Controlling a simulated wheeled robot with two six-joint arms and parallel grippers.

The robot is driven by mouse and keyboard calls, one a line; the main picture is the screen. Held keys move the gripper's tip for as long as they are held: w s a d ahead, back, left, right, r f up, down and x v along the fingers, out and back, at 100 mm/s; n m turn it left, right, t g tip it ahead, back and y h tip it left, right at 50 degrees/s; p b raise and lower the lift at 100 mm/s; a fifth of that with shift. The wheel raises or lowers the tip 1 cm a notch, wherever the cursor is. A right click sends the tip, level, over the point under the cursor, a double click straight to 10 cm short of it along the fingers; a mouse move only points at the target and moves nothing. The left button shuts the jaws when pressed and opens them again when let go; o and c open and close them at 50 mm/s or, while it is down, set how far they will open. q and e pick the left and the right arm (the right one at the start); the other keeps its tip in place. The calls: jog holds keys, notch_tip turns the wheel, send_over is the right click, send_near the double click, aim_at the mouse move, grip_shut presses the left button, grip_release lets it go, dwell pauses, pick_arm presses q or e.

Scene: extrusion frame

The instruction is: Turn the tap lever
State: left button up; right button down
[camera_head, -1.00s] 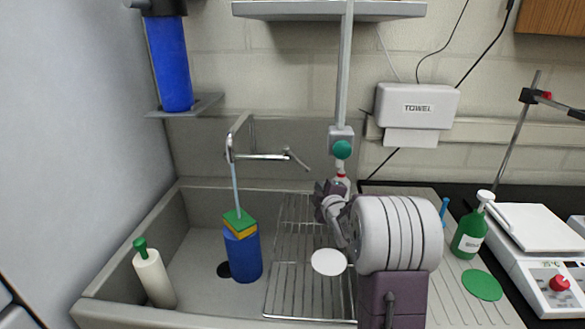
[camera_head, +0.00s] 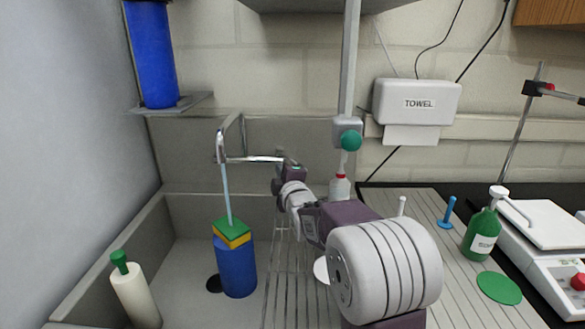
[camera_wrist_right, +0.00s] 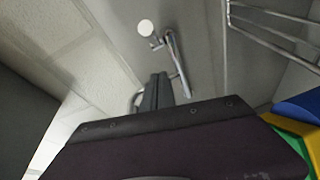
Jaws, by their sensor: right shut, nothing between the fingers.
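The chrome tap (camera_head: 252,158) stands at the back of the sink, its spout on the left. A pale blue stream (camera_head: 227,195) hangs from the spout to a green and yellow block on a blue cylinder (camera_head: 236,268). My right gripper (camera_head: 284,172) is shut and empty at the right end of the tap, hiding the lever end in the head view. In the right wrist view a chrome bar, apparently the lever (camera_wrist_right: 177,62), lies just beyond the shut fingertips (camera_wrist_right: 160,76); I cannot tell whether they touch. My left gripper is not in view.
The sink (camera_head: 185,262) holds a white bottle with a green cap (camera_head: 132,290) at left. A wire rack lies under my right arm. A white bottle with a red collar (camera_head: 340,186) stands behind the arm. A green bottle (camera_head: 481,232) is on the ribbed drainboard at right.

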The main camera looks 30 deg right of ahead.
aim_at(291, 160)
jog(key=shift+w+d+f+p, duration=0.1)
jog(key=shift+w+d+f, duration=0.1)
jog(key=shift+d, duration=0.5)
jog(key=shift+w+d+f+p, duration=0.1)
jog(key=shift+w+d, duration=0.15)
jog(key=shift+d, duration=0.45)
jog(key=shift+w+d+f+p, duration=0.1)
jog(key=shift+w+d+f, duration=0.1)
jog(key=shift+d, duration=0.5)
jog(key=d, duration=0.3)
jog(key=shift+s+d, duration=0.2)
jog(key=shift+d, duration=0.15)
jog(key=shift+a+b, duration=0.1)
jog(key=shift+b, duration=0.2)
